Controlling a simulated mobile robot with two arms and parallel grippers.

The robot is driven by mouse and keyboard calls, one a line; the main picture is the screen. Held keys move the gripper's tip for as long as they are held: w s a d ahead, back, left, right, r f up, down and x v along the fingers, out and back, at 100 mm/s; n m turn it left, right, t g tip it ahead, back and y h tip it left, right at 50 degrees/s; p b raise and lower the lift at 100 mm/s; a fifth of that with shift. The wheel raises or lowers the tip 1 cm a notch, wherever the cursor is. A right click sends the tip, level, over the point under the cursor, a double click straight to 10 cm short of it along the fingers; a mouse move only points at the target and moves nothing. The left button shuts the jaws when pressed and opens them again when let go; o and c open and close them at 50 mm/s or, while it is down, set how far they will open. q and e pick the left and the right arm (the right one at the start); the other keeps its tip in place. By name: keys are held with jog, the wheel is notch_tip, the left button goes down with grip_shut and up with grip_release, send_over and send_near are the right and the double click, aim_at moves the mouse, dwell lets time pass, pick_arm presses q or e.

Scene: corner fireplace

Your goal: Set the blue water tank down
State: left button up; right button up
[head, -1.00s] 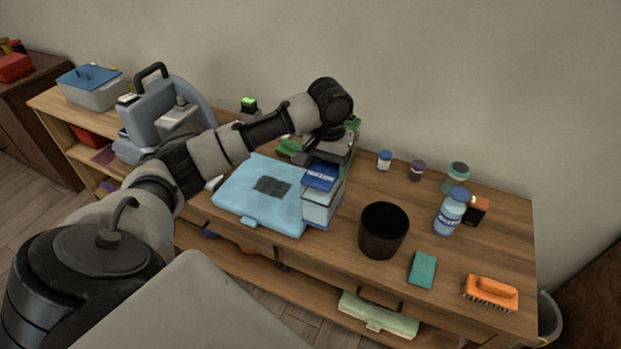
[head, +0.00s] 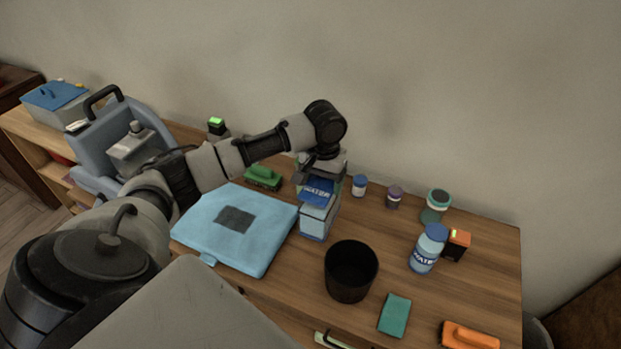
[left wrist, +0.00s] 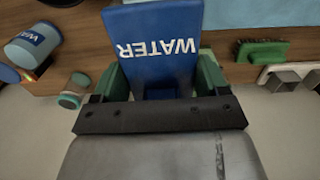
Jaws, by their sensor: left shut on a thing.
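The blue water tank (head: 316,212) is a boxy container with a blue top lettered WATER and a paler, see-through lower part. It is upright at the right edge of the light blue mat (head: 262,250). My left gripper (head: 321,174) is shut on it from behind, near its top. The left wrist view shows the tank's blue lettered face (left wrist: 155,45) between the green fingers. I cannot tell whether its bottom touches the wooden tabletop (head: 300,282). My right gripper is not in view.
A black cup (head: 351,272) stands in front right of the tank. Small jars (head: 360,186), a WATER bottle (head: 427,250), a teal sponge (head: 395,315) and an orange brush (head: 468,336) are farther right. A green brush (head: 263,177) lies behind the mat.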

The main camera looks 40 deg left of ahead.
pick_arm(q)
jog(key=shift+s+f, duration=0.15)
jog(key=shift+f, duration=1.1)
jog(key=shift+w+f, duration=0.2)
jog(key=shift+f, duration=1.6)
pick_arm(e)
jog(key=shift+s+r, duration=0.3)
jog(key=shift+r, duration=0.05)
pick_arm(q)
jog(key=o, duration=1.2)
jog(key=shift+f, duration=0.15)
jog(key=o, duration=0.5)
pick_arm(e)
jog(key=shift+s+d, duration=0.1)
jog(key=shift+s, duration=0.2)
pick_arm(q)
notch_tip(320, 180, up, 12)
jog(key=shift+r, duration=0.2)
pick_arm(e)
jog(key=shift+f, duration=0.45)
